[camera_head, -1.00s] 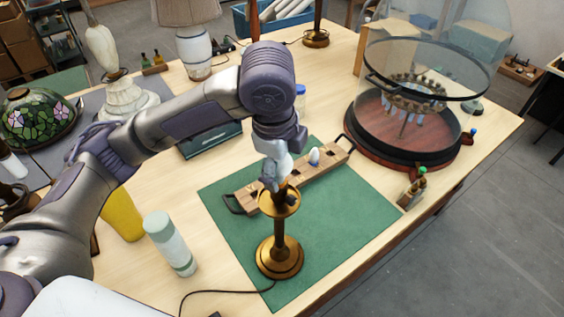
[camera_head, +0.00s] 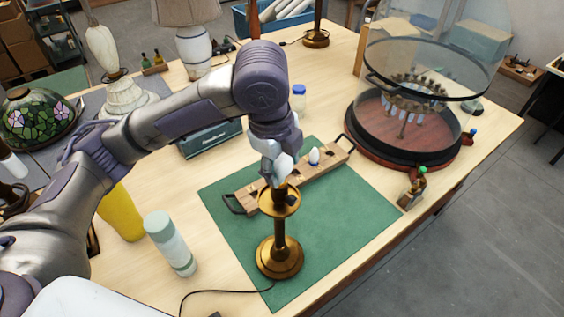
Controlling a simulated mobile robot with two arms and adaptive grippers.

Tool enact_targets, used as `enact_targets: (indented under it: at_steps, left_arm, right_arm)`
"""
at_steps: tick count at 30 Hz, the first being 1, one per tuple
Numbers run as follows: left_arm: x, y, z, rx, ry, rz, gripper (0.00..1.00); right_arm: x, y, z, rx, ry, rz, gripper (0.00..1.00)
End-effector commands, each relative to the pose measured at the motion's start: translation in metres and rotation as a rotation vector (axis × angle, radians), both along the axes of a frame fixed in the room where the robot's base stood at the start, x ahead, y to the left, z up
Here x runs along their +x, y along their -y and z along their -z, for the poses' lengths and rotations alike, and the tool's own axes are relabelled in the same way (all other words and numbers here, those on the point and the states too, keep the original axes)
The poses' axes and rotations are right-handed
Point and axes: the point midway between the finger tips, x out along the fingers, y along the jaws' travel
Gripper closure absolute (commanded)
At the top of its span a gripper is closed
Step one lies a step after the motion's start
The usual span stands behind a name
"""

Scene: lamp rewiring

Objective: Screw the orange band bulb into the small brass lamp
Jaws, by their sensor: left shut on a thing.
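The small brass lamp (camera_head: 280,258) stands upright on the green mat (camera_head: 340,228), with a dish-like collar below its top. My left gripper (camera_head: 273,182) points down right over the lamp's top. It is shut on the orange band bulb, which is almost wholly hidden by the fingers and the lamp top. I cannot tell whether the bulb's base sits in the socket. My right gripper is not in view.
A wooden rack (camera_head: 332,161) behind the lamp holds a white bulb (camera_head: 314,156). A round glass-walled carousel (camera_head: 408,135) stands at the right. A black cord (camera_head: 222,291) runs from the lamp.

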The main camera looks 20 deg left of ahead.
Motion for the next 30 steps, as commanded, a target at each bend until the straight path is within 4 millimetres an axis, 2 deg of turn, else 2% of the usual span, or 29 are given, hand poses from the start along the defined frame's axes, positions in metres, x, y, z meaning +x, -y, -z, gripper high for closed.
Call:
enact_targets:
  at_steps: [3, 8, 20, 30]
  left_arm:
    - [-0.0008, -0.0014, 0.0001, -0.001, 0.001, 0.186, 0.82]
    - [-0.002, -0.0014, 0.0004, -0.001, 0.0, 0.368, 0.82]
    - [-0.0021, -0.0013, 0.0004, -0.001, 0.002, 0.433, 0.82]
    - [-0.003, -0.0048, 0.0009, -0.002, 0.0, 0.922, 0.82]
  right_arm:
    - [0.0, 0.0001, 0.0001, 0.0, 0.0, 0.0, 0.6]
    - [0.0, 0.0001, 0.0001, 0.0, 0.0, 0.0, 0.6]
    - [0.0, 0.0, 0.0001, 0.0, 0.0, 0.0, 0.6]
    - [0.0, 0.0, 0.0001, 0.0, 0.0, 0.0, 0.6]
